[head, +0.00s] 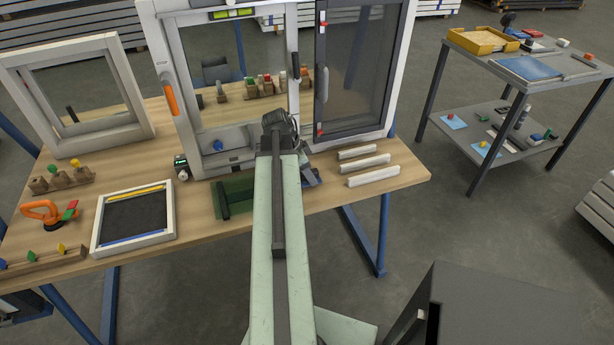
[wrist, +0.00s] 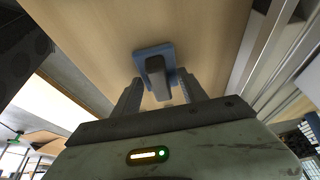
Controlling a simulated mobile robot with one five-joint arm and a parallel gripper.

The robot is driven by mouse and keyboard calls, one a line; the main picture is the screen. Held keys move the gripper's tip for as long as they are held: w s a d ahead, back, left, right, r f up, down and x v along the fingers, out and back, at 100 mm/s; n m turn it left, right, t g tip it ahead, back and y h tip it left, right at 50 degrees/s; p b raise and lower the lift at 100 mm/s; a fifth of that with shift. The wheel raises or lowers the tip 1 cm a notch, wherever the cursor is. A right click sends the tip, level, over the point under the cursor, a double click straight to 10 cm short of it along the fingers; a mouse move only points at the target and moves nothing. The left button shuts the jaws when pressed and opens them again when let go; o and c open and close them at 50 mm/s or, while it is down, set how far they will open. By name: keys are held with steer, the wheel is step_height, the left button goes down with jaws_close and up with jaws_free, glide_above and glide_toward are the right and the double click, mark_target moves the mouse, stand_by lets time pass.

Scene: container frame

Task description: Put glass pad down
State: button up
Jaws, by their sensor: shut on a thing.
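The glass pad (wrist: 142,54) appears in the wrist view as a flat blue plate with a grey grip block on it. My gripper (wrist: 161,85) has its two fingers closed on either side of the grey block, holding the pad. The wooden table top lies behind the pad; I cannot tell whether they touch. In the head view my arm hides most of the gripper and the pad, close to the white window frame (head: 172,90).
White strips (head: 372,170) lie right of my arm. A framed dark panel (head: 133,218) and an orange clamp (head: 42,212) lie further left. A grey trolley (head: 520,75) stands at the right. Bare table shows between the panel and the green box.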

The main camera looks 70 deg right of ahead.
steer(key=o, duration=1.3)
steer(key=shift+f, duration=0.2)
steer(key=p+v, duration=0.3)
steer(key=v, duration=0.1)
steer(key=p+v, duration=0.4)
steer(key=shift+a, duration=0.25)
steer(key=shift+f, duration=0.1)
